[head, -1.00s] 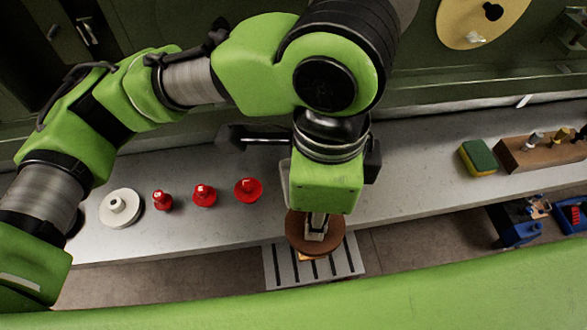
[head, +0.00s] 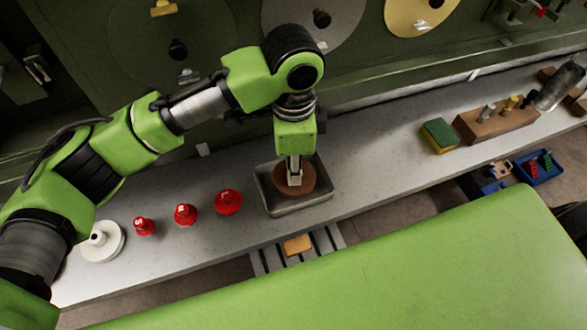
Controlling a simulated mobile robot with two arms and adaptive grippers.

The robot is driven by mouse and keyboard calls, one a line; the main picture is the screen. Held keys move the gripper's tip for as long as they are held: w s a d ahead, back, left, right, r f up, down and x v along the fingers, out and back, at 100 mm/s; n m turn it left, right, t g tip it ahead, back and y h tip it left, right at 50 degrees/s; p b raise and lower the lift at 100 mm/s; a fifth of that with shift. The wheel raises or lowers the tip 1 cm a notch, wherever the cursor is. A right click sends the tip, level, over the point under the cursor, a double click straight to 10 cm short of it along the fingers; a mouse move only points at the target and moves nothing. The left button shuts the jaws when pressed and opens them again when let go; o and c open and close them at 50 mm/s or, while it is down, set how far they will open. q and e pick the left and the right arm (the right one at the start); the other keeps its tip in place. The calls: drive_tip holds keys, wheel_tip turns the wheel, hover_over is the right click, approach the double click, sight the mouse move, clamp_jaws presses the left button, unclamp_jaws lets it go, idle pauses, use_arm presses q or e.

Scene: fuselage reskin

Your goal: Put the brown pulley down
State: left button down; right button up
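The brown pulley (head: 309,181) is a round brown disc within the outline of a grey metal tray (head: 300,207) on the bench. My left gripper (head: 294,181) points down over the middle of the disc. Its fingers are close together at the pulley's centre and look shut on it. The fingers hide the hub, and I cannot tell whether the disc touches the tray floor. My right gripper is not in view.
Red knob-like parts (head: 186,214) and a white pulley (head: 102,242) stand left of the tray. A sponge (head: 439,135) and a wooden block (head: 497,120) lie to the right. The bench between tray and sponge is clear. A broad green surface (head: 400,270) fills the lower right.

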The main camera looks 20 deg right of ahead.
use_arm(q)
drive_tip(key=shift+w+d+f, duration=0.15)
drive_tip(key=shift+w+f, duration=0.1)
drive_tip(key=shift+f, duration=0.05)
wheel_tip(320, 180, down, 3)
drive_tip(key=shift+w+f+p, duration=0.1)
drive_tip(key=shift+w+p, duration=0.05)
drive_tip(key=shift+p, duration=0.2)
drive_tip(key=c, duration=1.8)
unclamp_jaws()
drive_tip(key=shift+f, duration=0.15)
wheel_tip(320, 180, up, 12)
drive_tip(key=shift+r+b, duration=0.15)
drive_tip(key=shift+b, duration=0.8)
